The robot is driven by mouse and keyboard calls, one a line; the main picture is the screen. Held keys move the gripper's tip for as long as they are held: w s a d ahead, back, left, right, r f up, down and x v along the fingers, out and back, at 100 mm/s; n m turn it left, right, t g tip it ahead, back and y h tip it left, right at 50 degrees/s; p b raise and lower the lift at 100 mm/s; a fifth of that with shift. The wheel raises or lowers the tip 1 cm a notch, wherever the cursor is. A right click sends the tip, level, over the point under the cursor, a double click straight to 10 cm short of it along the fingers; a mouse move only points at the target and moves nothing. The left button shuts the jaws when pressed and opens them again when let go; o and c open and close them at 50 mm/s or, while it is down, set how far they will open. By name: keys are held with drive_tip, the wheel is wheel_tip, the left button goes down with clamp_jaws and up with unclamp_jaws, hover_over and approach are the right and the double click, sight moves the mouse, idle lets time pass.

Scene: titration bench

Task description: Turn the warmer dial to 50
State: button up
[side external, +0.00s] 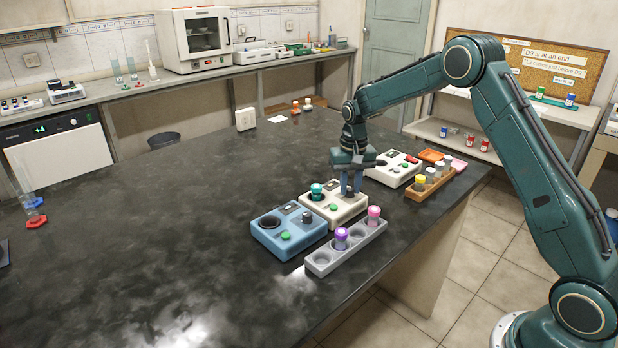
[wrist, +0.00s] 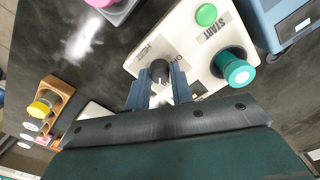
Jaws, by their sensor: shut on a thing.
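The black dial (wrist: 160,71) sits on the cream device (wrist: 190,40) that carries a green START button and a teal-capped vial (wrist: 236,70). My gripper (wrist: 158,78) points down with its blue-grey fingers on both sides of the dial and is shut on it. In the side external view my gripper (side external: 347,192) is at the back right of the cream device (side external: 333,217), and its fingers hide the dial. The teal vial (side external: 317,191) stands upright in the device. Printing beside the dial is partly covered; I cannot read the dial's setting.
A blue device (side external: 283,245) stands close on the left. A grey rack (side external: 322,262) with purple- and pink-capped vials stands in front. Another white device (side external: 385,178) and an orange-brown rack (side external: 418,196) of vials are to the right.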

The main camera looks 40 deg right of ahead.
sight(350, 189)
drive_tip(key=shift+m, duration=2.9)
drive_tip(key=o, duration=1.3)
drive_tip(key=shift+r, duration=0.15)
drive_tip(key=shift+r, duration=3.3)
drive_tip(key=shift+r, duration=0.1)
